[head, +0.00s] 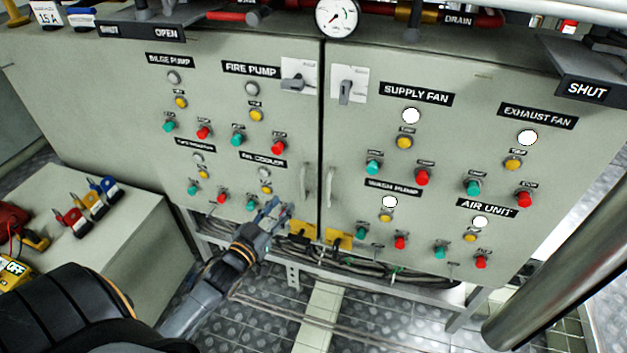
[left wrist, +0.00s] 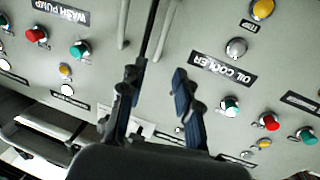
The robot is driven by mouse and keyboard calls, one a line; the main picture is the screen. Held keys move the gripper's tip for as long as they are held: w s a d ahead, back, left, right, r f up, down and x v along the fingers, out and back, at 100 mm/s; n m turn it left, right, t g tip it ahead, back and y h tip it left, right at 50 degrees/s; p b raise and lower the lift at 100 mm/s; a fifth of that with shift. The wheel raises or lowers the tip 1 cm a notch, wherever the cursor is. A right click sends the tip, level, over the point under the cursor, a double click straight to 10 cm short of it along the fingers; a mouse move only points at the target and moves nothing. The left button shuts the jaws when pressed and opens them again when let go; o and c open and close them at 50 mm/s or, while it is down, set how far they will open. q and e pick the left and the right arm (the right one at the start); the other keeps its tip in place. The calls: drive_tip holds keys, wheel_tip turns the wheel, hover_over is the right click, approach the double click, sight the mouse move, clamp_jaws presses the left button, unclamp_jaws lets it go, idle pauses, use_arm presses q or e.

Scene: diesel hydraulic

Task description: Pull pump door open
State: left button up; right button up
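The grey cabinet has two doors side by side. The left door (head: 215,110) carries the FIRE PUMP label (head: 251,70) and the BILGE PUMP label (head: 169,61). Its upright bar handle (head: 303,183) is near the centre seam and also shows in the left wrist view (left wrist: 168,30). The right door (head: 445,145) has a matching handle (head: 329,186), also in the left wrist view (left wrist: 123,25). My left gripper (head: 272,212) is low in front of the left door, below and left of its handle. In the left wrist view its fingers (left wrist: 155,78) are apart and empty. My right gripper is out of view.
A grey rotary switch (head: 293,83) sits at the left door's upper corner, another (head: 346,92) on the right door. Cables (head: 365,268) run below the cabinet. A low grey box (head: 130,230) with padlocks stands at left, a thick pipe (head: 560,260) at right.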

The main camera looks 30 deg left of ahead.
sight(302, 182)
use_arm(q)
drive_tip(key=w, duration=1.1)
drive_tip(key=shift+w+a, duration=0.25)
drive_tip(key=shift+w, duration=0.05)
drive_tip(key=shift+c, duration=0.5)
clamp_jaws()
